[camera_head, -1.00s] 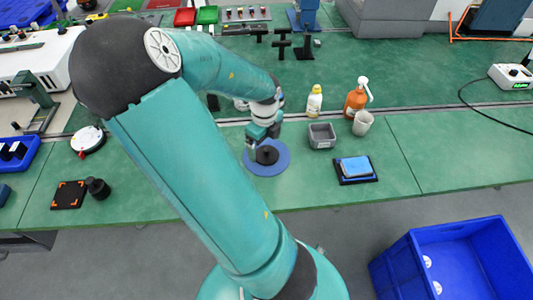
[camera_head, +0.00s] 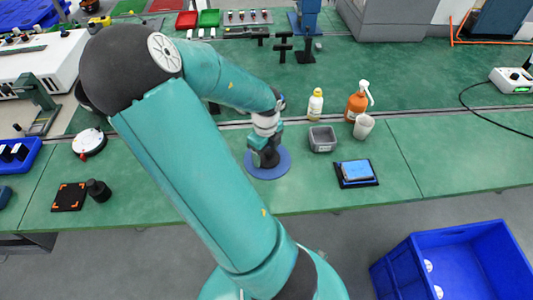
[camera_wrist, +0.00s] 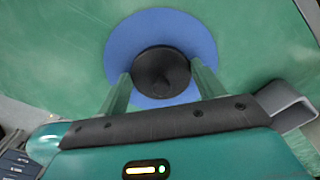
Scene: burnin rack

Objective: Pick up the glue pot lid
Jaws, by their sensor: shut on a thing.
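The glue pot lid is a round black piece with a raised knob; it shows in the wrist view (camera_wrist: 158,62). It is over a round blue mat (camera_wrist: 202,38), which also shows in the head view (camera_head: 281,171). My gripper (camera_wrist: 160,76) has its two green fingers on either side of the lid and is shut on it. In the head view my gripper (camera_head: 265,155) hides most of the lid. Whether the pot is under the lid, and whether the lid is raised, I cannot tell.
A black cylinder (camera_head: 98,190) stands at left. The bench front edge is close.

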